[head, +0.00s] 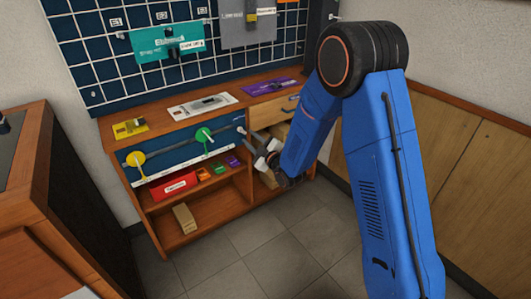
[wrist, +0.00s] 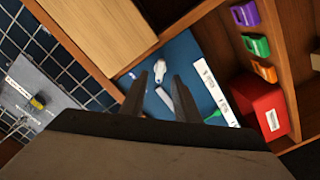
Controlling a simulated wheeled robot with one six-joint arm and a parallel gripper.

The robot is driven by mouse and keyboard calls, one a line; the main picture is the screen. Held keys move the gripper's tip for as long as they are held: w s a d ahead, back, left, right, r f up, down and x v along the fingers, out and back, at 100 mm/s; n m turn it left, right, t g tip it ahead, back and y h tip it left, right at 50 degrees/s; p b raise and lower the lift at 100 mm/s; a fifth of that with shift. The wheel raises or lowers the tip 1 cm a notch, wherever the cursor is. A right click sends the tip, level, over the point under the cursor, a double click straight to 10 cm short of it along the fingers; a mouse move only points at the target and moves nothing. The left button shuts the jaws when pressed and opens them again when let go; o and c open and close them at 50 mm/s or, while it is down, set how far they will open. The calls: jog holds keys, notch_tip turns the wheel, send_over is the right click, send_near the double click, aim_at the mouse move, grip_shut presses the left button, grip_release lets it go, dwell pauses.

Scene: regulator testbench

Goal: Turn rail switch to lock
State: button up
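A blue switch panel (head: 172,149) is set in the front of the wooden bench. It carries a yellow round switch (head: 135,159) at the left and a green one (head: 203,134) nearer its middle. In the wrist view, a white switch-like piece (wrist: 160,71) stands on the blue panel, seen between my fingertips; I cannot tell which piece is the rail switch. My gripper (head: 251,148) is at the panel's right end; it also shows in the wrist view (wrist: 160,84). Its fingers are apart, with nothing clearly held. I cannot tell whether they touch the white piece. A green tip (wrist: 212,115) shows right of the fingers.
A white label strip (wrist: 215,90) runs along the panel's edge. The shelf below holds a red box (head: 175,185) and small orange, green and purple blocks. A wooden drawer (head: 268,110) adjoins the panel at right. A brown cabinet (head: 60,185) stands at left. The floor between is clear.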

jog(key=v, duration=1.2)
jog(key=shift+d, duration=0.1)
jog(key=s+d+r+m+g+h, duration=0.2)
jog(key=s+d+r+m+h, duration=0.25)
jog(key=d, duration=0.45)
jog(key=s+d+r+m+g+h, duration=0.2)
jog(key=s+d+r+m+h, duration=0.3)
jog(key=d, duration=0.5)
jog(key=s+d+r+m+g, duration=0.1)
jog(key=s+d+m+g, duration=0.1)
jog(key=s, duration=0.7)
jog(key=s+d+r+m+g, duration=0.2)
jog(key=s+d, duration=0.1)
jog(key=s, duration=0.7)
jog(key=s+d+r+m+g, duration=0.1)
jog(key=s+d+m+g, duration=0.1)
jog(key=s, duration=0.7)
jog(key=shift+s+d+r, duration=0.25)
jog(key=shift+s+d, duration=0.05)
jog(key=shift+s, duration=0.1)
